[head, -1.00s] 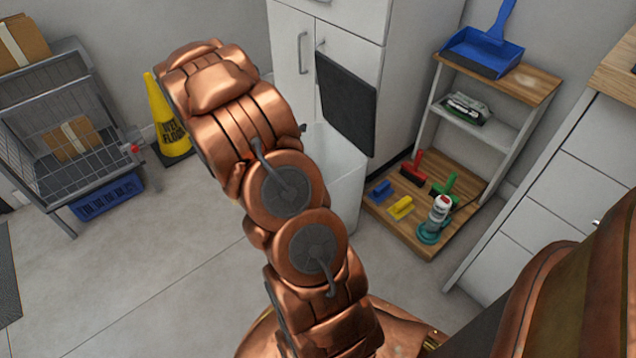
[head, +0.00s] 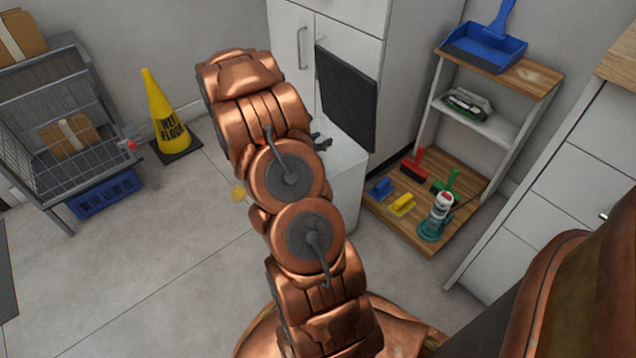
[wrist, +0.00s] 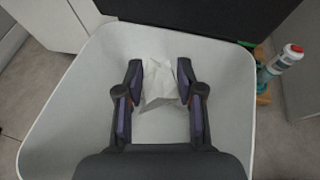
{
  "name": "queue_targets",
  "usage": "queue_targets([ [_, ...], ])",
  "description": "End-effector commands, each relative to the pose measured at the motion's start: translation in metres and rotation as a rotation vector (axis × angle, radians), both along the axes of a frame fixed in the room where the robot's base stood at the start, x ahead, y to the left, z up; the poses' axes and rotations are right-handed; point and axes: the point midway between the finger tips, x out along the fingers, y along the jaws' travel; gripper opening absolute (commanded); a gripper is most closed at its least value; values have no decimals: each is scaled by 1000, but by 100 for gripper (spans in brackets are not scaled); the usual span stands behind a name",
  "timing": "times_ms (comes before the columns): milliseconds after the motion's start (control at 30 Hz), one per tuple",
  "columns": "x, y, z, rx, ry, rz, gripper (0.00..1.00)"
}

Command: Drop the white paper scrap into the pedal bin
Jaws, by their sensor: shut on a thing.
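The white paper scrap (wrist: 158,88) is pinched between the two dark fingers of my gripper (wrist: 159,68) in the wrist view. The pale pedal bin (wrist: 228,110) fills most of that view, and the scrap and fingers appear over its open mouth. In the head view the bin (head: 347,190) stands against the white cabinet, with its black lid (head: 346,98) raised upright. My arm covers the left part of the bin there. Only a dark bit of my gripper (head: 321,140) shows beside the arm at the bin's top; the scrap is hidden in that view.
A low wooden shelf unit (head: 405,228) with brushes and a bottle (head: 437,218) stands right of the bin. A yellow wet-floor cone (head: 166,115) and a wire cart (head: 75,140) are at left.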

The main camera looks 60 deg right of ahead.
Motion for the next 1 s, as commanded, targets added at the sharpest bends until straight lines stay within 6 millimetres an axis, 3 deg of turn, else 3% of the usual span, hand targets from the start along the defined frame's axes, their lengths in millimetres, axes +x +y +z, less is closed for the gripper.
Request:
queue_targets([
  [133, 0, 0, -11, 1, 0, 1, 28],
  [400, 0, 0, -11, 1, 0, 1, 28],
  [433, 0, 0, -11, 0, 0, 1, 38],
  [700, 0, 0, -11, 1, 0, 0, 66],
  [1000, 0, 1, -11, 1, 0, 1, 67],
])
